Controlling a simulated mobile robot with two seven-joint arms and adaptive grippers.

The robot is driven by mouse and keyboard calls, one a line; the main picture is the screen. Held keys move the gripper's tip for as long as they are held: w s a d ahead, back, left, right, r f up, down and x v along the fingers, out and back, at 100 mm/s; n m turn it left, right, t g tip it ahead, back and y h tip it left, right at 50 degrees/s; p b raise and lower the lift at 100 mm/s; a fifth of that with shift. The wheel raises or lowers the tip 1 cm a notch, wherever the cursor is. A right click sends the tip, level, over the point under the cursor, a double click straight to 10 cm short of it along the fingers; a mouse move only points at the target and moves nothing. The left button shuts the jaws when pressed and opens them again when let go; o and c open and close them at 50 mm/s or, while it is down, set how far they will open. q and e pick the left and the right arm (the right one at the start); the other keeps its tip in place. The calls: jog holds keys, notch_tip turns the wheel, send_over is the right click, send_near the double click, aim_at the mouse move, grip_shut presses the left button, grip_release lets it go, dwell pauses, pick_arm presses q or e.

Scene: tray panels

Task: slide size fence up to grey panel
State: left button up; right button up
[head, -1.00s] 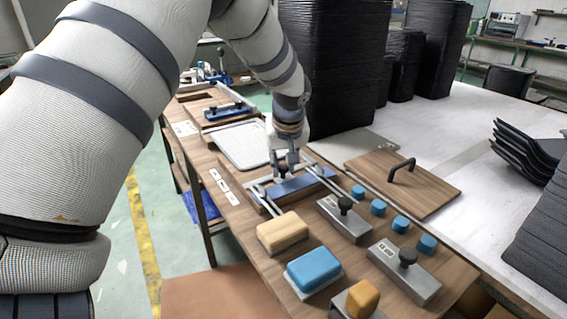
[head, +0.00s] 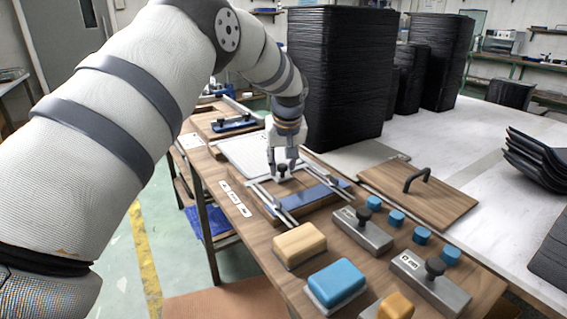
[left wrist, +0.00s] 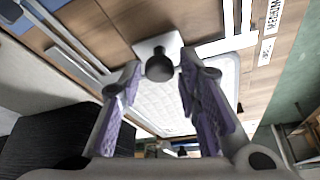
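The size fence appears to be the small metal plate with a black knob (head: 282,170) on the wooden board. In the left wrist view the knob (left wrist: 159,67) stands upright on the pale plate (left wrist: 152,45). The pale grey quilted panel (head: 238,147) lies just behind it; it also shows below the knob in the left wrist view (left wrist: 165,105). The plate's contact with the panel cannot be told. My left gripper (head: 283,163) points down over the knob. Its fingers (left wrist: 160,75) stand either side of it, with small gaps showing. My right gripper is not in view.
A blue strip (head: 305,203) and metal rails (head: 270,203) lie in front of the plate. A tan block (head: 299,243), a blue block (head: 336,282) and grey knobbed blocks (head: 363,230) stand nearer. A tall black stack (head: 335,75) rises behind right. A handled wooden lid (head: 435,195) lies right.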

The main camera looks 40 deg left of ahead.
pick_arm(q)
jog(key=v, duration=1.2)
jog(key=shift+a+f, duration=0.1)
